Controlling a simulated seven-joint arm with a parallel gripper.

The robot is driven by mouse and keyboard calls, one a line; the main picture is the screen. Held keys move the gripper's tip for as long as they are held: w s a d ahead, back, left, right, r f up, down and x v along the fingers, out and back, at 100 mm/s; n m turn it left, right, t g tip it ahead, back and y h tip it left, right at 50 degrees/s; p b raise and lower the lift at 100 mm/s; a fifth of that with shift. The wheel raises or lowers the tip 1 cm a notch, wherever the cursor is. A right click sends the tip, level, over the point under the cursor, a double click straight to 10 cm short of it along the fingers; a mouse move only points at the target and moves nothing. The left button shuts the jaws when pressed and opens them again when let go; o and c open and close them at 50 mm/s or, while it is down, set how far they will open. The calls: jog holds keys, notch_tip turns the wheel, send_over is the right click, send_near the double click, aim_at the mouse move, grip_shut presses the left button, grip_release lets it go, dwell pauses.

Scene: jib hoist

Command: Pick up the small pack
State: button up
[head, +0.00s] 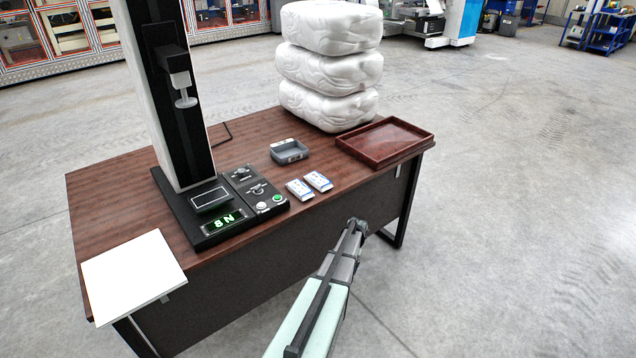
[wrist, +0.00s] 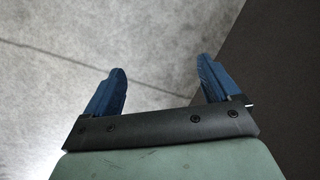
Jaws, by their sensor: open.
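Two small white packs with blue markings lie side by side on the brown desk, near its front edge: a left pack (head: 299,189) and a right pack (head: 318,181). They look much alike in size, and I cannot tell which one is the small pack. My gripper (head: 357,226) is in front of the desk, to the right of and nearer than the packs, apart from both. In the wrist view my gripper (wrist: 162,78) is open, with nothing between its blue fingers. No pack shows in that view.
A reddish wooden tray (head: 427,138) is at the right end, by stacked wrapped bales (head: 330,68). A black test stand (head: 205,215) with a display is left. A white board (head: 132,275) lies front left.

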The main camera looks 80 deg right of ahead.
jog(key=s+d+r+m+g, duration=0.1)
jog(key=s+d+r+g, duration=0.3)
jog(key=r, duration=0.7)
jog(key=s+d+r+m+t+h, duration=0.1)
jog(key=s+r, duration=0.4)
jog(key=r, duration=0.5)
jog(key=s+d+r+m+g, duration=0.1)
jog(key=s+d+r+g, duration=0.3)
jog(key=r, duration=0.7)
jog(key=w+d+r+n+t, duration=0.25)
jog(key=w+n, duration=0.25)
jog(key=w, duration=0.3)
jog(key=w+d+r+n+t+h, duration=0.1)
jog(key=w+d+r+n, duration=0.35)
jog(key=w, duration=0.45)
jog(key=w+d+r+n+t, duration=0.1)
jog(key=w+d+r+n, duration=0.2)
jog(key=w+n, duration=0.35)
jog(key=m, duration=0.2)
send_over(319, 179)
jog(key=f, duration=0.8)
jog(key=shift+w+d, duration=0.1)
jog(key=shift+w, duration=0.3)
jog(key=shift+s+f, duration=0.25)
jog(key=shift+f, duration=1.1)
jog(key=shift+s+f, duration=0.25)
jog(key=shift+f, duration=1.05)
jog(key=shift+c, duration=0.4)
jog(key=c, duration=1.1)
